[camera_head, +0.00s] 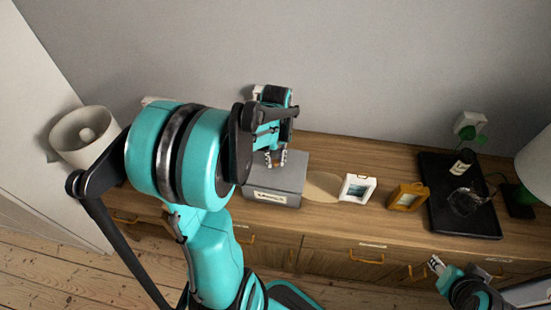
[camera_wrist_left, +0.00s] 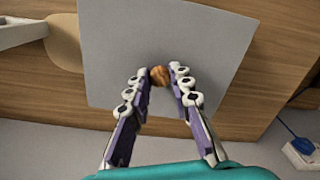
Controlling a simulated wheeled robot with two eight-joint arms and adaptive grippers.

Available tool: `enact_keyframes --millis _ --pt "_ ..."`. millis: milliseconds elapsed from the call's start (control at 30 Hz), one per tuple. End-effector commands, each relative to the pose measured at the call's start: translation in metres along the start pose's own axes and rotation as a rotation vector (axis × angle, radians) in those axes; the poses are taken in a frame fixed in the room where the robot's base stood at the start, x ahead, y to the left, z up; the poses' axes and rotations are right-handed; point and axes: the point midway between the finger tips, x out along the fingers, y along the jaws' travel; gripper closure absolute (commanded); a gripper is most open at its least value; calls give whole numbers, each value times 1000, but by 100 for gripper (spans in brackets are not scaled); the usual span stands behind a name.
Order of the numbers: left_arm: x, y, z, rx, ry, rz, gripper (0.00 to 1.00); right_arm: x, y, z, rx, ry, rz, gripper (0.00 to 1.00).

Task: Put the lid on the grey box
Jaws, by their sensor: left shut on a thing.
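The grey box (camera_head: 272,196) stands on the wooden sideboard, with a pale label on its front. Its lid is a flat grey square (camera_wrist_left: 120,45) with a small brown knob (camera_wrist_left: 160,75). My left gripper (camera_head: 276,161) is over the box, fingers pointing down. In the left wrist view its fingertips (camera_wrist_left: 160,82) are shut on the knob from both sides. The lid covers the box from above; I cannot tell whether it rests on the rim or hangs just above it. My right gripper (camera_head: 437,265) is at the lower right, in front of the sideboard, small and partly seen.
A tan oval board (camera_head: 322,187) lies right of the box, then a white picture frame (camera_head: 358,188) and an ochre frame (camera_head: 407,196). A black tray (camera_head: 455,220) holds a bottle and a clear glass. A pale lampshade (camera_head: 82,140) stands left. The wall is behind.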

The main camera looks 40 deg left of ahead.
Motion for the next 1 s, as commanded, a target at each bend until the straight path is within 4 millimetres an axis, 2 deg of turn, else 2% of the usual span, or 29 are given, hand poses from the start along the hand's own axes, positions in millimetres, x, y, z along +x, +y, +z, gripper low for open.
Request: enact_keyframes --millis 933,967,1000 --pt "7 0 0 0 0 0 100 5 0 3 0 0 0 60" --pt "7 0 0 0 0 0 74 5 0 3 0 0 0 60" --pt "7 0 0 0 0 0 63 5 0 3 0 0 0 60"
